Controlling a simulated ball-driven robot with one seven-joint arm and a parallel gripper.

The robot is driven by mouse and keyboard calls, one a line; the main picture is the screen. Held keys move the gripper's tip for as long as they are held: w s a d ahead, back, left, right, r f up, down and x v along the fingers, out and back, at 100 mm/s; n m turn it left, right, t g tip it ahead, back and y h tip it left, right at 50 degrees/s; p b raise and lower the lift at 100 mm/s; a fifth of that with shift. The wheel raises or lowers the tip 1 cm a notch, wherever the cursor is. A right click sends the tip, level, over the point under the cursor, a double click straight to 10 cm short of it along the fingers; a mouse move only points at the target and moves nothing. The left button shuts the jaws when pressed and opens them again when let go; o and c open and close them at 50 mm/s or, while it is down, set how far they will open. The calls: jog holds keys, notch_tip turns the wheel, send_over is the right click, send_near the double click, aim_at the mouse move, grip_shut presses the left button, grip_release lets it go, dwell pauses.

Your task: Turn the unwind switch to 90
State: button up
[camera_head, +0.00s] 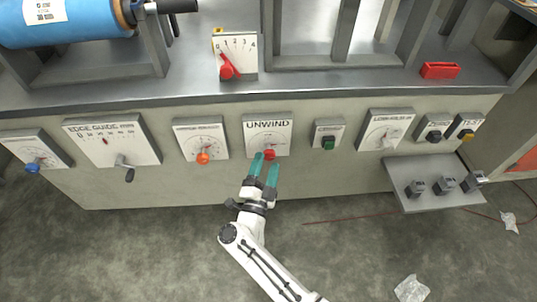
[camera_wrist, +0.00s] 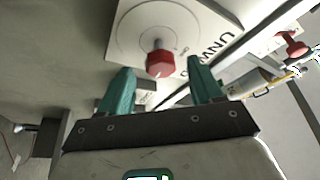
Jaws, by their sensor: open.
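The unwind switch is a red knob (camera_head: 269,154) on a pale square panel labelled UNWIND (camera_head: 267,128) on the machine's front. In the wrist view the red knob (camera_wrist: 160,62) stands out from a round dial (camera_wrist: 160,30) on that panel. My gripper (camera_head: 264,161) has green fingers and is open, reaching up to the panel from below. In the wrist view its fingertips (camera_wrist: 160,72) are apart, one to each side of the knob, with visible gaps. I cannot tell whether the fingertips reach as deep as the knob. The dial's numbers are too small to read.
Left of the unwind panel are an orange knob (camera_head: 203,158), the EDGE GUIDE crank (camera_head: 124,170) and a blue knob (camera_head: 33,167). To its right are a green button (camera_head: 328,143) and another dial (camera_head: 385,132). A small shelf (camera_head: 440,166) juts out at right.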

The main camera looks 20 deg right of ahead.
jog(key=v, duration=0.7)
jog(key=shift+p, duration=0.45)
